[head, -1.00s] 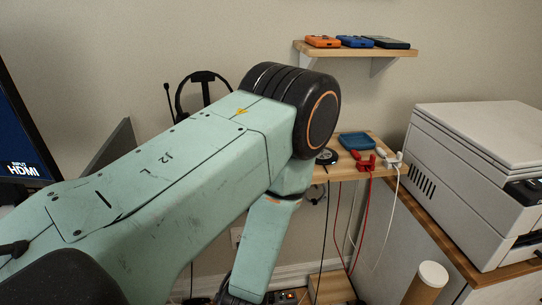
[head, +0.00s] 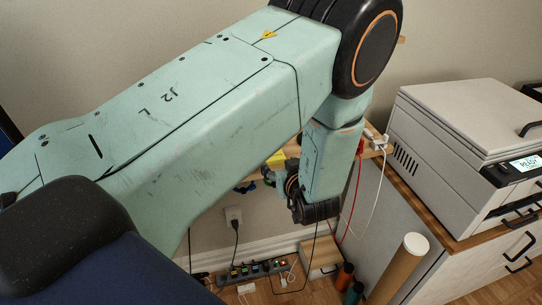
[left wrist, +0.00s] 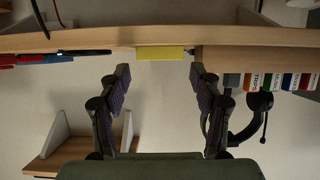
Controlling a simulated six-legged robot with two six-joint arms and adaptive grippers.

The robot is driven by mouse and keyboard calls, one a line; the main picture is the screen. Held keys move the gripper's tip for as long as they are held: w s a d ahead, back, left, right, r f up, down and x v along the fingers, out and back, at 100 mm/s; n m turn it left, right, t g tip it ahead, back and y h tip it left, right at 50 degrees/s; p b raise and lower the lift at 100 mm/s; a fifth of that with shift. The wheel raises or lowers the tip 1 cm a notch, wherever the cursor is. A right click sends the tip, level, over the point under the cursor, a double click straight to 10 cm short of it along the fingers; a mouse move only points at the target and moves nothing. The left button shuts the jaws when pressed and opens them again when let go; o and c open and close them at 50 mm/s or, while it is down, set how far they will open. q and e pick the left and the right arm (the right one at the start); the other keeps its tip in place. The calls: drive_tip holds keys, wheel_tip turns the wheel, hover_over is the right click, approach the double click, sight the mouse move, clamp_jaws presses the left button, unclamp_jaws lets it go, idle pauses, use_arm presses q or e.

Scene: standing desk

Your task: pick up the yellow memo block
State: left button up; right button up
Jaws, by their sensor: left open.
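The yellow memo block (left wrist: 160,53) shows in the left wrist view as a flat yellow strip at the edge of a wooden shelf (left wrist: 100,40). In the head view a small part of the yellow memo block (head: 276,158) shows below my left arm; the rest is hidden behind the arm. My left gripper (left wrist: 160,75) is open and empty. Its two fingers stand apart, one to each side of the block's line, with the block beyond the fingertips and apparently untouched. In the head view my left arm hides much of the shelf. My right gripper is not in view.
A printer (head: 465,140) stands on a cabinet at right. A power strip (head: 252,268) lies low by the wall, near a cardboard tube (head: 397,270). Near the block are a black pen (left wrist: 65,52), labelled folders (left wrist: 270,82) and a headset (left wrist: 235,120). Cables hang from the shelf.

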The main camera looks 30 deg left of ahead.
sight(275, 160)
use_arm(q)
drive_tip(key=shift+x, duration=2.3)
drive_tip(key=shift+s+d+r, duration=0.15)
drive_tip(key=shift+d+r, duration=0.05)
drive_tip(key=c, duration=0.4)
drive_tip(key=shift+a+f, duration=0.15)
drive_tip(key=c, duration=0.4)
